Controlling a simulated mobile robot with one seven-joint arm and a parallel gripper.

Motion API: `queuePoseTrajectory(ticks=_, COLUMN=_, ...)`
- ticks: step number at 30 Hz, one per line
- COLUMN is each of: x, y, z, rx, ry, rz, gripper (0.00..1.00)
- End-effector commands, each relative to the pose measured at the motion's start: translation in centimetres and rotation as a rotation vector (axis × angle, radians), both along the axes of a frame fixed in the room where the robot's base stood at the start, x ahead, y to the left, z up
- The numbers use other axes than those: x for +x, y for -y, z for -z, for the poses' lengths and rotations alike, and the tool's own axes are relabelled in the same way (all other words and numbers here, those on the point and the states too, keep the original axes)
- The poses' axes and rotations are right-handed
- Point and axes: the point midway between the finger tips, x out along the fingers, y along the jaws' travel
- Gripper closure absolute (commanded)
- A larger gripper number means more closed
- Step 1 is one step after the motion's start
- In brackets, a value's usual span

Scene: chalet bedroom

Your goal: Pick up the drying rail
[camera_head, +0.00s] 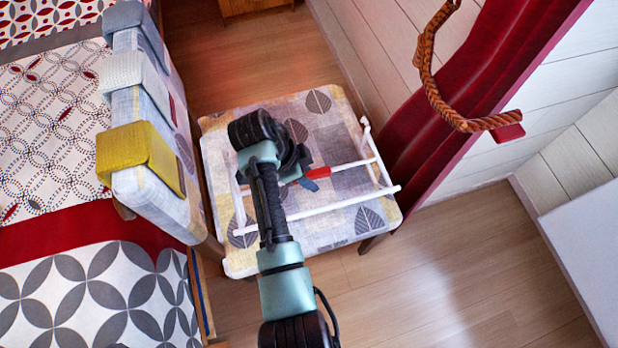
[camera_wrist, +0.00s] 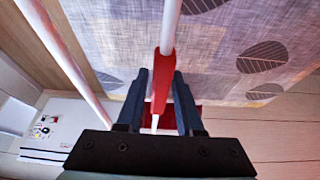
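The drying rail (camera_head: 342,209) is a white frame of thin bars with a red grip piece (camera_head: 318,172) on one bar. It lies on the patterned seat of a chair. In the wrist view a white bar of the rail (camera_wrist: 170,22) runs up from the red grip piece (camera_wrist: 162,82). My gripper (camera_wrist: 160,78) is open, with one dark finger on each side of the red piece and a narrow gap showing at the left finger. In the head view my gripper (camera_head: 308,183) is beside the red piece, and my arm hides part of the rail.
The chair seat (camera_head: 325,105) stands beside its backrest (camera_head: 150,90), which carries grey, white and yellow folded cloths (camera_head: 140,155). A bed is on the left. A red curtain (camera_head: 430,120) and a hanging rope (camera_head: 430,75) are at the right. The wooden floor at lower right is clear.

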Motion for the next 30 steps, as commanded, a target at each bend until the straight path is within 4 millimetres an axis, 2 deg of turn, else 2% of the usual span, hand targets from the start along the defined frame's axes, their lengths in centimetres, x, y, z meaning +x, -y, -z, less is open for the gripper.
queuePoseTrajectory(ticks=1, x=0.0, y=0.0, z=-0.01, rx=0.0, ry=0.0, rz=0.0, gripper=0.75)
queuePoseTrajectory(ticks=5, x=0.0, y=0.0, z=-0.01, rx=0.0, ry=0.0, rz=0.0, gripper=0.98)
queuePoseTrajectory(ticks=6, x=0.0, y=0.0, z=-0.01, rx=0.0, ry=0.0, rz=0.0, gripper=1.0)
queuePoseTrajectory(ticks=30, x=-0.02, y=0.0, z=-0.01, rx=0.0, ry=-0.001, rz=0.0, gripper=1.0)
